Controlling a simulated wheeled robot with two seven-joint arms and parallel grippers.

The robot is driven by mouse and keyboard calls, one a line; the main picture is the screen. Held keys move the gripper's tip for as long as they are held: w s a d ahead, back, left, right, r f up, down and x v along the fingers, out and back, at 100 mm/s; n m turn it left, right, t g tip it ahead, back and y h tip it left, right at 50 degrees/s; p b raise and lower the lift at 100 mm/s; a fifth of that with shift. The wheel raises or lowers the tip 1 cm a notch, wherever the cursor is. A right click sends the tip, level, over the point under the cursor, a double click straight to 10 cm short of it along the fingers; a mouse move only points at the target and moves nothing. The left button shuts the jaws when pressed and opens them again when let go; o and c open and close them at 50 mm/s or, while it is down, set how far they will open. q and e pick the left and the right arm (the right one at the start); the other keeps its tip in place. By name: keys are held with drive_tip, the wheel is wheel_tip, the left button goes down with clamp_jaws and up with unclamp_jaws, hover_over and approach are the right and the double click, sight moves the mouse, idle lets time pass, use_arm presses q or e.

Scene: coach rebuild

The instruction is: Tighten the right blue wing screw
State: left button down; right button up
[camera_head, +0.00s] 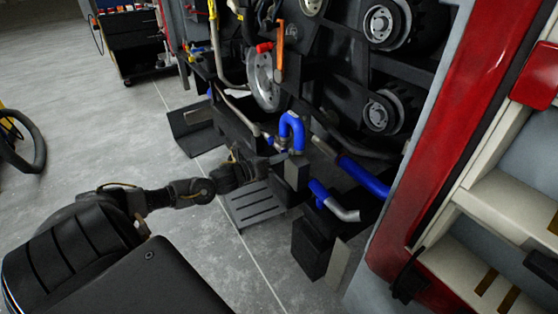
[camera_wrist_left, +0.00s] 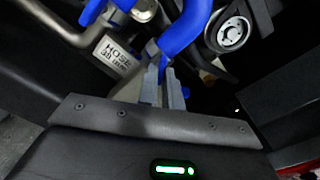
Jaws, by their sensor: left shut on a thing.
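My left gripper (camera_head: 279,158) reaches in from the left, low beside the upright blue hose (camera_head: 291,122) in the engine bay. In the left wrist view its two grey fingers (camera_wrist_left: 162,80) are close together, shut on a small blue part at their tips. This looks like the blue wing screw (camera_wrist_left: 151,48), just below the blue hose (camera_wrist_left: 188,30); the fingers hide part of it. In the head view the gripped screw is too small to make out. My right gripper is not in view.
A second blue hose (camera_head: 362,176) and a blue elbow with a metal end (camera_head: 335,204) lie to the right. Pulleys (camera_head: 381,114) are above. A slotted grey step (camera_head: 258,205) is below the gripper. The floor (camera_head: 120,130) at left is largely open.

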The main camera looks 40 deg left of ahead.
use_arm(q)
drive_tip(key=shift+f+m+b, duration=0.1)
drive_tip(key=shift+m+b, duration=0.65)
drive_tip(key=shift+m, duration=1.45)
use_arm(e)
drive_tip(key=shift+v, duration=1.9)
use_arm(q)
drive_tip(key=c, duration=1.6)
unclamp_jaws()
drive_tip(key=shift+o, duration=0.2)
drive_tip(key=p+v, duration=0.1)
drive_tip(key=v, duration=1)
drive_tip(key=shift+p, duration=0.3)
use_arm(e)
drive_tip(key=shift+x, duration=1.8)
use_arm(q)
drive_tip(key=shift+w, duration=0.1)
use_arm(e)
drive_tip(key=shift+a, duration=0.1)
